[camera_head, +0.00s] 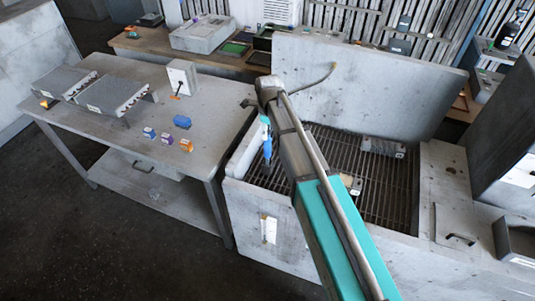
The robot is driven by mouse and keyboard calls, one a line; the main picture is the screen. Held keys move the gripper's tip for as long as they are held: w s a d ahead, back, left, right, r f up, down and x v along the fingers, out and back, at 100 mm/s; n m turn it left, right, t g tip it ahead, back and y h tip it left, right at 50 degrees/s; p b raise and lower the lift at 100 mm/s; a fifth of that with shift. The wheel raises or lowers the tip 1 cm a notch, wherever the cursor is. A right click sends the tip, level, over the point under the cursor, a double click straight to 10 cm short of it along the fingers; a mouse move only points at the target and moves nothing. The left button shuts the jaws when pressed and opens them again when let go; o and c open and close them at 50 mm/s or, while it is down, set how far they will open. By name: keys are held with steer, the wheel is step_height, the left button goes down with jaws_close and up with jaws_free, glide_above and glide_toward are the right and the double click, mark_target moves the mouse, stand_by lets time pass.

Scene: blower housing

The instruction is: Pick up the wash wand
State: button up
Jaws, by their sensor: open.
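A slim upright blue object (267,146) with a pale teal top shows at the left inner side of the wash basin (255,222), close to the left of my arm. It looks like the wash wand's handle, but it is small and partly beside the arm, so I cannot be sure. A thin curved tube (322,78) with a yellowish tip stands out against the basin's back panel; its lower end is hidden behind my arm. My teal and grey arm reaches from the bottom up over the basin.
The basin has a dark slatted grate (385,195) with a grey block (383,147) on it and a tall back panel (350,85). A metal table (105,150) at left holds grey boxes and several small coloured blocks. Open floor (100,245) lies at lower left.

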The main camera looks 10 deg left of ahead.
mark_target(268, 140)
steer(key=shift+f, duration=0.2)
stand_by(0.3)
steer(key=shift+w+a+f+b, duration=0.15)
steer(key=shift+f+b, duration=2.35)
steer(key=shift+b, duration=0.1)
jaws_close()
